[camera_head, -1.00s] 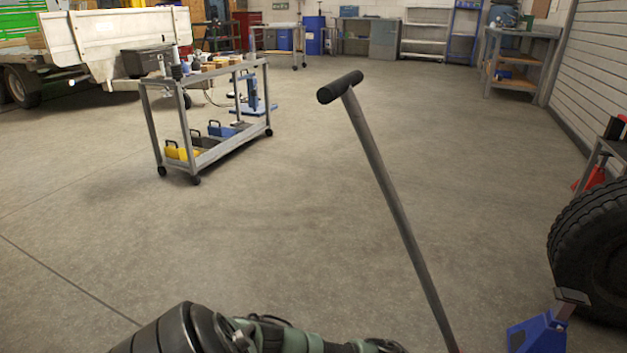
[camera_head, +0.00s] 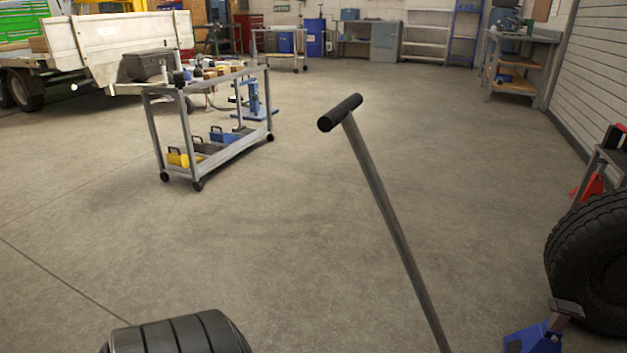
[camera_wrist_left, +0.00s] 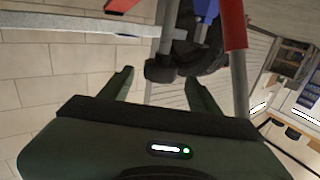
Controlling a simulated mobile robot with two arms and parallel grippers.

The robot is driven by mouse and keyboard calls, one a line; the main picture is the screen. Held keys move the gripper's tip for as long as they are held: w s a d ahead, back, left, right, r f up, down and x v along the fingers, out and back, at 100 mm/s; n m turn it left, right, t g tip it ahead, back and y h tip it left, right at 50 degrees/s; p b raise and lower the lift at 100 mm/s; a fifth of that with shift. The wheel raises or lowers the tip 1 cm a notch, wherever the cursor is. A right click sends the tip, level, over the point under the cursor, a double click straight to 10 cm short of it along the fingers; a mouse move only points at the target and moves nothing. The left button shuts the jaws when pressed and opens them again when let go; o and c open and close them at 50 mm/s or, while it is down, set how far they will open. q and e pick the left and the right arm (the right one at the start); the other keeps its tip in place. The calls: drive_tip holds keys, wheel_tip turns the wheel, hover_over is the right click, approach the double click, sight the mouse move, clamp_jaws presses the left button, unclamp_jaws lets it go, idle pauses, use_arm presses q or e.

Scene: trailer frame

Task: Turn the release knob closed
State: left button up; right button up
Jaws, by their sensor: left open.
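A long grey jack handle (camera_head: 395,235) with a black T-shaped grip (camera_head: 340,112) leans up through the middle of the head view. Its lower end is out of frame there. In the left wrist view a small dark knob-like piece (camera_wrist_left: 160,69) sits by a grey tube (camera_wrist_left: 167,22). I cannot tell for sure that it is the release knob. My left gripper (camera_wrist_left: 158,77) is open, its two fingers on either side of that dark piece in the picture. Contact is not clear. My right gripper is in no view.
A blue jack stand (camera_head: 530,338) and a big tyre (camera_head: 592,262) are at lower right. A tool cart (camera_head: 230,153) stands at left. Red (camera_wrist_left: 234,25) and blue (camera_wrist_left: 206,10) parts lie close beyond my left fingers.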

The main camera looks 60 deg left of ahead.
use_arm(q)
drive_tip(key=s+a+g+y+p, duration=0.2)
drive_tip(key=s+g+p, duration=0.2)
drive_tip(key=s+p, duration=0.5)
drive_tip(key=s+a+n+g+y+p, duration=0.1)
drive_tip(key=s+g+p, duration=0.3)
drive_tip(key=s+p, duration=0.6)
drive_tip(key=s+a+g+y+p, duration=0.2)
drive_tip(key=s+p, duration=0.8)
drive_tip(key=p, duration=0.6)
drive_tip(key=a+g, duration=0.1)
drive_tip(key=g, duration=0.1)
drive_tip(key=shift+s+a+r+n+g+y, duration=0.15)
drive_tip(key=shift+a+r+n+g+y, duration=0.15)
drive_tip(key=shift+r+n+y, duration=0.1)
